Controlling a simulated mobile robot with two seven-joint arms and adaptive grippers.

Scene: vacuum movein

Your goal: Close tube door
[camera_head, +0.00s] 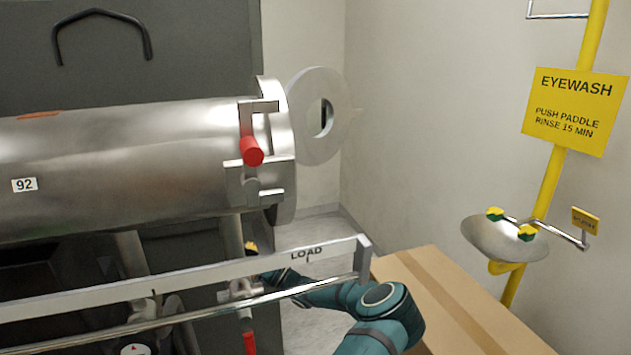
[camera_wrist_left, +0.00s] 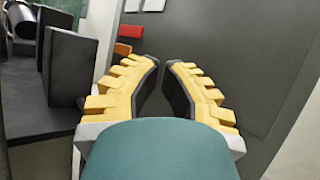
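A large steel tube (camera_head: 110,165) labelled 92 lies across the left of the head view. Its round pale door (camera_head: 305,115), a disc with a hole, stands open beyond the tube's right end, apart from the mouth. A red-tipped handle (camera_head: 251,151) sits on the end collar. My right arm comes in from below right and reaches behind the LOAD rail. Only a small yellow bit of my right gripper (camera_head: 250,247) shows under the tube, so its fingers are hidden. My left gripper (camera_wrist_left: 161,62) shows in the left wrist view with a narrow empty gap between its fingertips.
The LOAD rail (camera_head: 190,280) runs in front of the tube. A cardboard box (camera_head: 455,305) stands at lower right. An eyewash bowl (camera_head: 503,238) and its yellow sign (camera_head: 575,112) are by the right wall. Dark blocks (camera_wrist_left: 68,65) lie left of my left gripper.

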